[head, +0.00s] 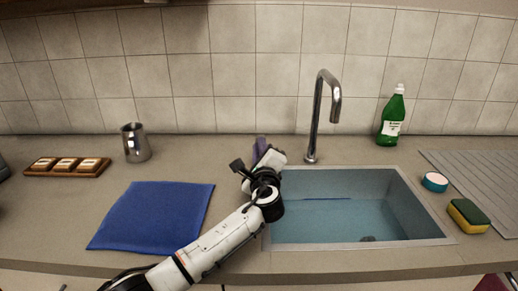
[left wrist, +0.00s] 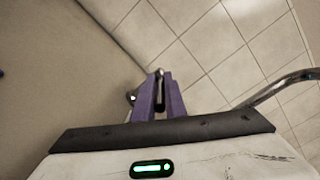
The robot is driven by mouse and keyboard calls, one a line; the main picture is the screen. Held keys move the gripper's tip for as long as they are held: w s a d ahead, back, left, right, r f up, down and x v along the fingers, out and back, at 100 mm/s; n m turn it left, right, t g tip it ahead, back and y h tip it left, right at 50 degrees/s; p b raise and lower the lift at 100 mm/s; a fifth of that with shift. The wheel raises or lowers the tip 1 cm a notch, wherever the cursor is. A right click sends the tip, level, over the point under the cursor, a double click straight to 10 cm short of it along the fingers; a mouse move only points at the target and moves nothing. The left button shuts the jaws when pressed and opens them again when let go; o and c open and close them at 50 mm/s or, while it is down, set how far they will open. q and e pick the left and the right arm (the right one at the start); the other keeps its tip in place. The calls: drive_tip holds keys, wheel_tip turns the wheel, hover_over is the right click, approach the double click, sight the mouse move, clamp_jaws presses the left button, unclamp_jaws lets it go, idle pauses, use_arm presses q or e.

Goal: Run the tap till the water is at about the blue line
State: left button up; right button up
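The sink (head: 420,200) holds blue-tinted water (head: 340,222). A short dark blue line (head: 328,199) shows on its back wall, at or very close to the water's edge. The tall curved metal tap (head: 318,115) stands behind the sink, its spout over the basin; I see no stream below it. My left gripper (head: 260,147) is left of the tap's base, at the sink's back left corner. In the left wrist view its purple fingers (left wrist: 159,95) are close together around a slim metal lever (left wrist: 159,74). My right gripper is out of view.
A blue cloth (head: 150,217) lies left of the sink. A metal cup (head: 134,143) and a wooden tray (head: 40,168) stand behind it. A green bottle (head: 392,118), a round blue-and-white item (head: 434,182), a sponge (head: 468,215) and a ridged drainer (head: 480,170) are at right.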

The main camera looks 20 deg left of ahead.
use_arm(q)
drive_tip(key=o, duration=0.4)
drive_tip(key=shift+c, duration=0.2)
drive_tip(key=shift+d, duration=0.1)
drive_tip(key=v, duration=1)
drive_tip(key=shift+s, duration=0.15)
